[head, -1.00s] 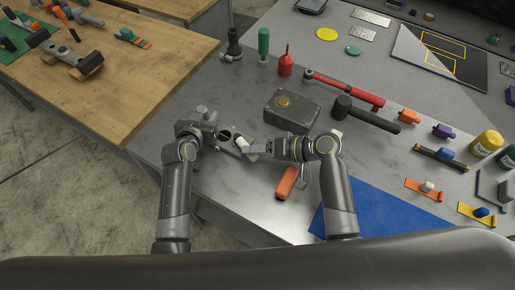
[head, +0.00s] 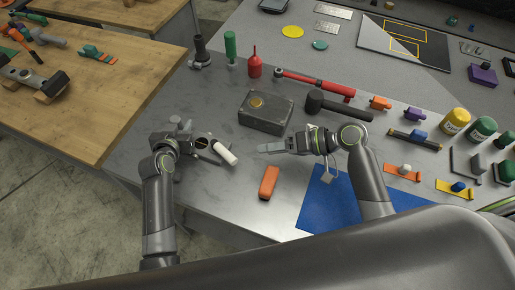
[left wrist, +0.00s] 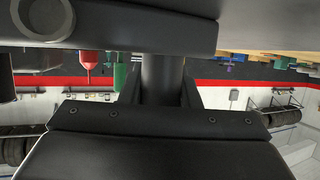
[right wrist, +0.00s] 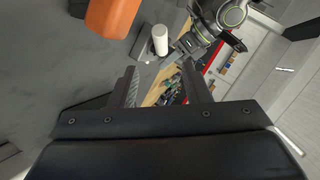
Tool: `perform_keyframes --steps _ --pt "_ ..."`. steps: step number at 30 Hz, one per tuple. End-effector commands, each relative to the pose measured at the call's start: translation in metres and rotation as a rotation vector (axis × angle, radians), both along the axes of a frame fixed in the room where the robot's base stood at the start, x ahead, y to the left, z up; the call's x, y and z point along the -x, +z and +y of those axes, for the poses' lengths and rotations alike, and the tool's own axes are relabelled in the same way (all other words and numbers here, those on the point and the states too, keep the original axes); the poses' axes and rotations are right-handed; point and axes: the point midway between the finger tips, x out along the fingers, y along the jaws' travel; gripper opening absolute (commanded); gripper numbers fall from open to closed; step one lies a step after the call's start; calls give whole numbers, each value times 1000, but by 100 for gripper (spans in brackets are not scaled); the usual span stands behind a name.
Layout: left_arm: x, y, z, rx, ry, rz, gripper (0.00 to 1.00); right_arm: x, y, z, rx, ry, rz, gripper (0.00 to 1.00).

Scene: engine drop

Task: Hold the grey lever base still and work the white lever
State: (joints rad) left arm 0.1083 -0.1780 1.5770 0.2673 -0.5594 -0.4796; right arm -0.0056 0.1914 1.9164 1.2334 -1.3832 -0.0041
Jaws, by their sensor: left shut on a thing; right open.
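The white lever (head: 225,152) is a thick white rod slanting down to the right from the grey lever base (head: 204,152) on the metal table. It also shows in the right wrist view (right wrist: 160,40). My left gripper (head: 192,143) is shut on the base from the left, and the arm partly hides it. In the left wrist view, a dark post (left wrist: 163,75) is between the fingers. My right gripper (head: 268,148) is open and empty, to the right of the lever and apart from it.
An orange block (head: 269,182) lies in front of my right gripper. A grey metal block (head: 266,113) with a yellow disc stands behind. A black mallet (head: 335,106) and a blue mat (head: 325,205) are to the right.

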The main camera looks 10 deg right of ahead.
Motion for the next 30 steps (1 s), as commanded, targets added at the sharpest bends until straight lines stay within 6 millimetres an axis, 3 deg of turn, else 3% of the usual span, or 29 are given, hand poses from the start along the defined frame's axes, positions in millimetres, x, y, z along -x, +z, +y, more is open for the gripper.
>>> perform_keyframes --steps 14,24,30 --pt "0 0 0 0 0 0 0 4 6 -11 -2 0 1 43" --pt "0 0 0 0 0 -1 0 -11 -4 -26 -99 21 77 0" --pt "0 0 0 0 0 -1 0 -29 -7 -47 -210 14 145 0"
